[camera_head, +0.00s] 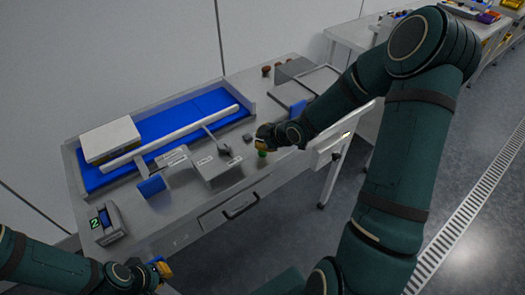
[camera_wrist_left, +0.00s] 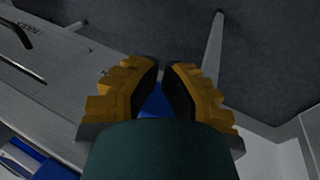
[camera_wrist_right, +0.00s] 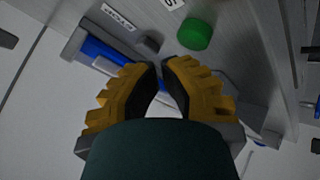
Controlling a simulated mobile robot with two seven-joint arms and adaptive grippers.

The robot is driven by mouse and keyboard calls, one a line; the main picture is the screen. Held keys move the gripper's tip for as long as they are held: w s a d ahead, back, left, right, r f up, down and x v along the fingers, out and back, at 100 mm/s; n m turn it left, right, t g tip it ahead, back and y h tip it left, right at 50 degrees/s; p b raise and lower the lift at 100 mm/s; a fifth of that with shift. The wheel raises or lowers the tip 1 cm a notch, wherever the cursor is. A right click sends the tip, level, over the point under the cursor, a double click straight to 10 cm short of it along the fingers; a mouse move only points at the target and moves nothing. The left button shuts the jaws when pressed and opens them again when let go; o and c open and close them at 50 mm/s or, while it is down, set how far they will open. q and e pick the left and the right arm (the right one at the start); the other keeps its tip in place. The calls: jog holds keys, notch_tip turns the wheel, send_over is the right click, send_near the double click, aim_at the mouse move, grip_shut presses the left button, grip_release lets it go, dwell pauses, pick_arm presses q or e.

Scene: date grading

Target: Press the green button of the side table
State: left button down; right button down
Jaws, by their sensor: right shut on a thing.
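The green button (camera_head: 262,153) is a small round knob near the front right of the grey side table (camera_head: 245,177). My right gripper (camera_head: 261,142) is just behind and above it in the head view. In the right wrist view the green button (camera_wrist_right: 196,34) shows beyond the yellow fingertips (camera_wrist_right: 160,64), slightly right and clear of them. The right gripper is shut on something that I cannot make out. My left gripper (camera_head: 161,268) hangs in front of the table; its fingers (camera_wrist_left: 164,68) are close together in the left wrist view, with a narrow gap.
A blue conveyor bed (camera_head: 178,126) with a white box (camera_head: 110,138) runs along the table's back. A grey device marked 2 (camera_head: 107,223) stands at the front left. A drawer handle (camera_head: 241,206) juts from the front. A white panel (camera_head: 335,140) stands at the right end.

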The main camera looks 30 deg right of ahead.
jog(key=shift+f, duration=0.15)
dwell(0.7)
jog(key=shift+f+b, duration=0.3)
jog(key=shift+b, duration=0.15)
